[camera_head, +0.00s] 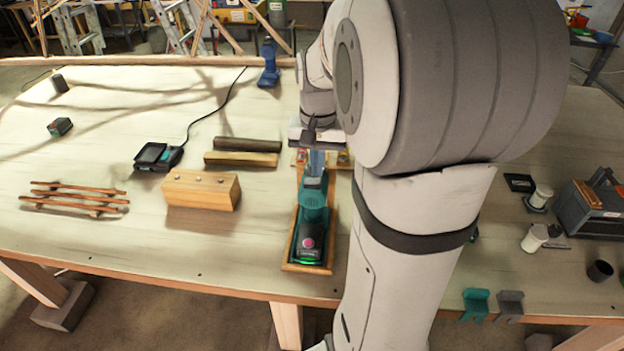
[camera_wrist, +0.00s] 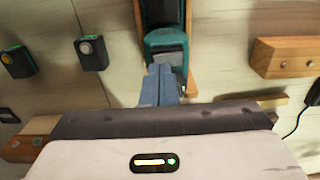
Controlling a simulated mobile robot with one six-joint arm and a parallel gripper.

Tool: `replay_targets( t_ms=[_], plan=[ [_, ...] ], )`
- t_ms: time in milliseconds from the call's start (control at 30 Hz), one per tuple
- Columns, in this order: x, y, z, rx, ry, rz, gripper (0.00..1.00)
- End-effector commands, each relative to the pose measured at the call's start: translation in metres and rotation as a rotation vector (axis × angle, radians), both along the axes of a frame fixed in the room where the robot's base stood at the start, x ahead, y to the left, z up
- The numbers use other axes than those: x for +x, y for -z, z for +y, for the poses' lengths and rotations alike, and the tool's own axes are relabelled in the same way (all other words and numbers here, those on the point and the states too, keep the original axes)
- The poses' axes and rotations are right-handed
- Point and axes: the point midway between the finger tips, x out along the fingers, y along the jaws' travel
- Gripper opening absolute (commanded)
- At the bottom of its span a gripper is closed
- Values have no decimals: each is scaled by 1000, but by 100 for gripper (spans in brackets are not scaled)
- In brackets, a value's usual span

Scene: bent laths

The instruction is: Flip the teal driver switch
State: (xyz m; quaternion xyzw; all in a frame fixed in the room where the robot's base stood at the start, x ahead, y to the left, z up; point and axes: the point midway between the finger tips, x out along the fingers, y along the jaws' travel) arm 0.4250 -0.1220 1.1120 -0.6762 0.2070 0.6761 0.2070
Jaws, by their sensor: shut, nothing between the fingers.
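The teal driver (camera_head: 313,214) lies lengthwise on a narrow wooden board (camera_head: 291,245). It has a round pinkish button and a green glow at its near end. My gripper (camera_head: 317,165) is over the driver's far end, fingers pointing down, shut and empty. In the wrist view my gripper (camera_wrist: 161,72) reaches up to the teal driver (camera_wrist: 165,40), covering part of it beside a grey patch. I cannot tell whether the fingertips touch it. The driver's upper part is out of the wrist view.
A wooden block with several studs (camera_head: 202,188) stands left of the driver. A dark charger (camera_head: 158,156), stacked laths (camera_head: 76,197) and a blue tool (camera_head: 268,65) lie around the table. Two dark boxes with round knobs (camera_wrist: 92,52) show in the wrist view. My arm hides the table's middle.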

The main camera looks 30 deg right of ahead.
Motion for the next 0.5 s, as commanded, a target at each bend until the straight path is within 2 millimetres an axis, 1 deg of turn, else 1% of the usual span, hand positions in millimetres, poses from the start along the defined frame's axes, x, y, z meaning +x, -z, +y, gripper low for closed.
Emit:
replay_targets(
  t_ms=[500],
  plan=[
    [0,9,0,1,0,1,0]
  ],
)
